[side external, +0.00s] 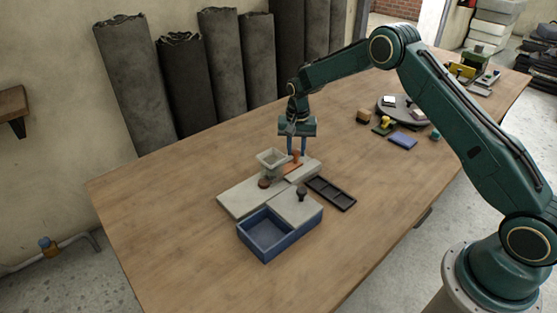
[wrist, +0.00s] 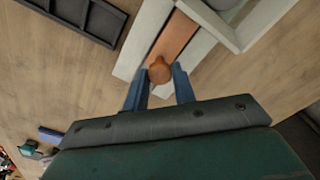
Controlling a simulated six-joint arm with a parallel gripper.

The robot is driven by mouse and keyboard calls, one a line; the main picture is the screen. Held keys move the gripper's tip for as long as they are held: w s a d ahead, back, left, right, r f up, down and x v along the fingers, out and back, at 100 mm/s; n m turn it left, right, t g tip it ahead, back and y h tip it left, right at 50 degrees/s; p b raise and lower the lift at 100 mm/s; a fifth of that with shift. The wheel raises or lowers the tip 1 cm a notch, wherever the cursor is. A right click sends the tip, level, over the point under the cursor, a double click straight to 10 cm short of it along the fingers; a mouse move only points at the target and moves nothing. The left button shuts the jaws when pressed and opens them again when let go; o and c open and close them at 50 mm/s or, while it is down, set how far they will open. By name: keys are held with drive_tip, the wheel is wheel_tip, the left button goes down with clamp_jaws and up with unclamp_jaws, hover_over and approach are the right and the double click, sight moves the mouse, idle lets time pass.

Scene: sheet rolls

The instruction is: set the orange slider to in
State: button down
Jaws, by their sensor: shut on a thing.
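The orange slider (side external: 292,166) is a flat strip lying in a channel of the pale grey fixture (side external: 236,199). In the wrist view, the strip (wrist: 177,35) runs from its round knob up beside the grey hopper wall. My gripper (side external: 297,153) points down at the knob end, with blue fingers. In the wrist view, the fingers of my gripper (wrist: 160,75) stand on both sides of the knob and are shut on it. The knob is near the end of the channel closest to my gripper in that view. The exact finger contact is partly hidden.
The square grey hopper (side external: 271,160) stands close to the slider. A dark knob (side external: 301,193), a brown knob (side external: 264,183) and a blue bin (side external: 266,232) are on the fixture's near side. A black compartment tray (side external: 331,193) lies right. The table's left part is clear.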

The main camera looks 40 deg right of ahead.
drive_tip(key=c, duration=1.1)
unclamp_jaws()
drive_tip(key=shift+r, duration=0.2)
wheel_tip(320, 180, up, 14)
drive_tip(key=shift+f, duration=0.25)
drive_tip(key=shift+c, duration=0.2)
